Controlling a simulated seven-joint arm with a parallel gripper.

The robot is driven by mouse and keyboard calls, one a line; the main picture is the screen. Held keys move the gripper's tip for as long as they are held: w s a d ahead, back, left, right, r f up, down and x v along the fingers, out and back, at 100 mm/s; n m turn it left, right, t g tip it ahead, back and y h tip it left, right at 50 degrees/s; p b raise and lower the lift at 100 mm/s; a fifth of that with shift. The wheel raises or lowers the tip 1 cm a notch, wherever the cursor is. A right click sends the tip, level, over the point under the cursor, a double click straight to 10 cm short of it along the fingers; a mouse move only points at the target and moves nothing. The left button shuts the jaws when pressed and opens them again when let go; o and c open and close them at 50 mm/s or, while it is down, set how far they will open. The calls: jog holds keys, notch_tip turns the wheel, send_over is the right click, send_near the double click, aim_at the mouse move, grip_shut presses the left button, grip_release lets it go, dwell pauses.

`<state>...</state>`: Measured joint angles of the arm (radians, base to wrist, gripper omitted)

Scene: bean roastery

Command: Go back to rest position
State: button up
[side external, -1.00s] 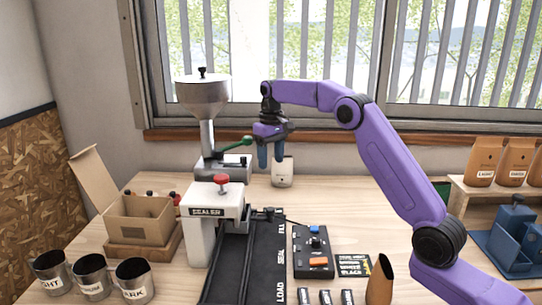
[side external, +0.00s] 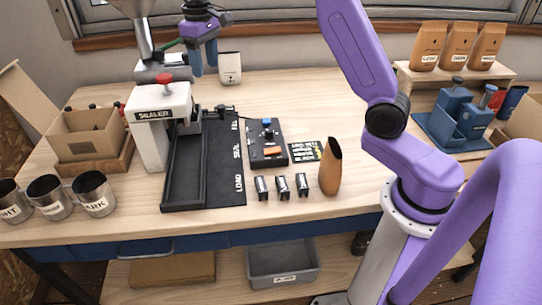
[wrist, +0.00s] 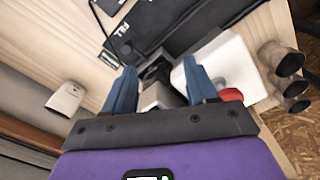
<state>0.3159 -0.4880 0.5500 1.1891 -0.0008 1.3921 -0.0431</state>
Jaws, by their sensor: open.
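My gripper (side external: 203,68) is open, with its two blue fingers pointing down over the back of the table. It is just right of the hopper machine (side external: 145,42) and left of a small white pouch (side external: 230,70). In the wrist view my gripper (wrist: 158,80) has its fingers well apart, and I see nothing held between them. The pouch also shows in the wrist view (wrist: 66,99), outside the left finger. The upper part of the hopper and of my arm is cut off in the side view.
The sealer (side external: 155,115) with its red knob and black track (side external: 185,180) stands in front of the hopper. A control box (side external: 266,145), small black packets (side external: 281,186) and a brown pouch (side external: 331,168) are to the right. Metal cups (side external: 93,195) line the left edge. The right-middle tabletop is clear.

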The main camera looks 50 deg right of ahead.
jog(key=s+a+f+n, duration=0.1)
jog(key=s+a+n, duration=0.25)
jog(key=s, duration=0.75)
jog(key=s+a+n, duration=0.2)
jog(key=s+a, duration=0.3)
jog(key=s, duration=0.5)
jog(key=s+d+f+n, duration=0.2)
jog(key=s+d, duration=0.1)
jog(key=s, duration=0.6)
jog(key=s+d+f+n, duration=0.2)
jog(key=s+d+f, duration=0.1)
jog(key=s, duration=0.7)
jog(key=shift+s+d+f+n, duration=0.2)
jog(key=shift+d+f+n, duration=0.1)
jog(key=shift+d+n, duration=0.05)
